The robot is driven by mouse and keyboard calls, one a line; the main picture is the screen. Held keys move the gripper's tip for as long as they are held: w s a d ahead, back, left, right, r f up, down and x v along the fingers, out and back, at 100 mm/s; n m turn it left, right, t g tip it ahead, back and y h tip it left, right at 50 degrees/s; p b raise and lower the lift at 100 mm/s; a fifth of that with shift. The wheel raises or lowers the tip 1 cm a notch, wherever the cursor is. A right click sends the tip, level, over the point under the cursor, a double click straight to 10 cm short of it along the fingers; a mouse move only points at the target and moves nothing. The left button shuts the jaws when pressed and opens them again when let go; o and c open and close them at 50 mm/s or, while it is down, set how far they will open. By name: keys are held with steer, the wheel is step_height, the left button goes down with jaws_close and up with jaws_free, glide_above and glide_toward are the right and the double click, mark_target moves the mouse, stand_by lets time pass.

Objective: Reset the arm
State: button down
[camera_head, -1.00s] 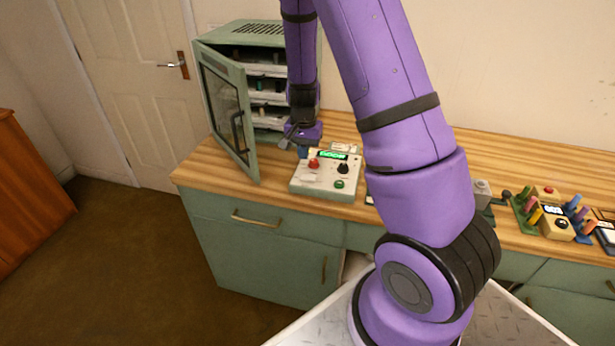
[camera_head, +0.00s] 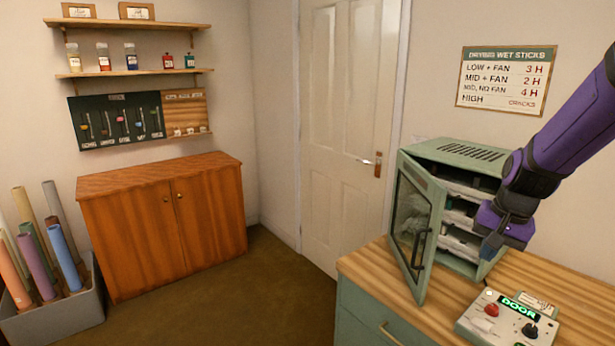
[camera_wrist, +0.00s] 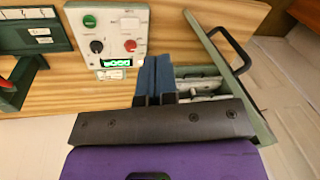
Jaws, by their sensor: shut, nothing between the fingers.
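My purple arm comes in from the right in the head view. My gripper (camera_head: 488,246) is shut and empty, pointing down in front of the right side of the green drying cabinet (camera_head: 462,152). In the wrist view, the blue-grey fingers of my gripper (camera_wrist: 153,72) are together, with nothing between them. The cabinet's glazed door (camera_head: 415,228) stands open to the left. Shelves with pale trays show inside, partly hidden by my arm.
A control box (camera_head: 508,318) with a red and a black knob and a lit "DOOR" display stands on the wooden counter (camera_head: 372,268) before the cabinet. A wooden cupboard (camera_head: 165,225), a bin of coloured rolls (camera_head: 60,318) and wall shelves are at left. Open floor lies between.

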steer(key=s+a+r+n+t, duration=0.1)
steer(key=s+a+r+n, duration=0.2)
steer(key=s+r, duration=0.4)
steer(key=s+a+r+n+t+h, duration=0.1)
steer(key=s+a+r+n+t, duration=0.1)
steer(key=s+r, duration=0.6)
steer(key=s+a+n, duration=0.1)
steer(key=s, duration=0.5)
steer(key=shift+s+r+n, duration=0.2)
steer(key=shift+s+n, duration=0.15)
steer(key=shift+n, duration=0.05)
steer(key=shift+a, duration=0.1)
